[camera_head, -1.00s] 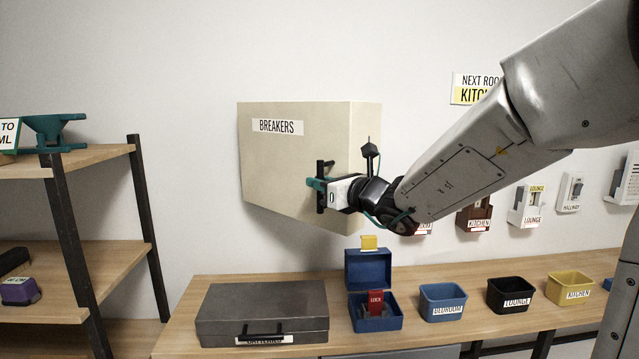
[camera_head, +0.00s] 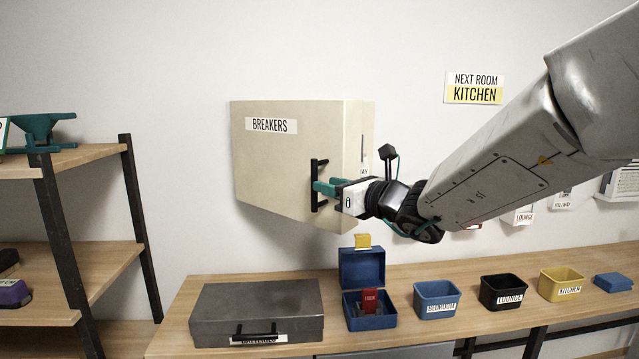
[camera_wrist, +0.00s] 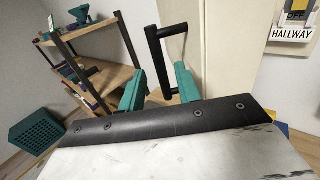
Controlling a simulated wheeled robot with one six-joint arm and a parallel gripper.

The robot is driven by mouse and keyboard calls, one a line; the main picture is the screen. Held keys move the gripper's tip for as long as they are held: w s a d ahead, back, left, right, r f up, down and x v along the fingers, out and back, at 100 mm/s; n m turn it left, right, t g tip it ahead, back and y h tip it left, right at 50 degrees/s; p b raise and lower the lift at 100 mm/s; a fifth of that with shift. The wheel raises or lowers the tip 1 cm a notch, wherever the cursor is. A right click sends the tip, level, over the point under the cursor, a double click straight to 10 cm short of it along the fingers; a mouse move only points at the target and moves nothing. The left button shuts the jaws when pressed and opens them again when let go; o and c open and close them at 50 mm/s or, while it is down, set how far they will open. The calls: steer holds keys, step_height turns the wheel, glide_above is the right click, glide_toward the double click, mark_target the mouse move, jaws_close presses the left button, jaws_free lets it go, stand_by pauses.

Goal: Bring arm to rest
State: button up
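My gripper (camera_head: 326,188) is at the black door handle (camera_head: 317,185) on the front of the cream breaker box (camera_head: 265,165). In the wrist view its two teal fingers (camera_wrist: 159,86) stand apart. The handle (camera_wrist: 160,62) shows beyond and between them, and nothing is clamped. The fingertips are very close to the handle; I cannot tell whether they touch it. My arm reaches in from the upper right and hides part of the wall.
A wooden shelf unit (camera_head: 90,255) stands at left. The bench (camera_head: 410,280) below holds a grey case (camera_head: 258,305), an open blue box (camera_head: 362,270), and blue (camera_head: 437,298), black (camera_head: 503,292) and yellow (camera_head: 562,284) bins. Labelled wall devices are partly behind my arm.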

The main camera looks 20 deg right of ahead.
steer(key=shift+v, duration=1.2)
steer(key=s+a+f+n+g+y, duration=0.1)
steer(key=s+a+f+n+g, duration=0.45)
steer(key=s+n, duration=0.4)
steer(key=s+a+f+n+g+y, duration=0.1)
steer(key=s+a+f+n+g, duration=0.35)
steer(key=s+n+g, duration=0.5)
steer(key=s+d+f+n+h, duration=0.3)
steer(key=s+d+n+h, duration=0.6)
steer(key=s+n, duration=0.2)
steer(key=shift+s+d+f+n+g, duration=0.15)
steer(key=shift+d+f+n+g, duration=0.15)
steer(key=shift+d+f+n, duration=0.1)
steer(key=shift+s+a+r+h, duration=0.1)
steer(key=shift+a+r+h, duration=0.1)
steer(key=shift+h, duration=0.1)
steer(key=shift+c, duration=0.5)
steer(key=shift+a+r, duration=0.1)
jaws_close()
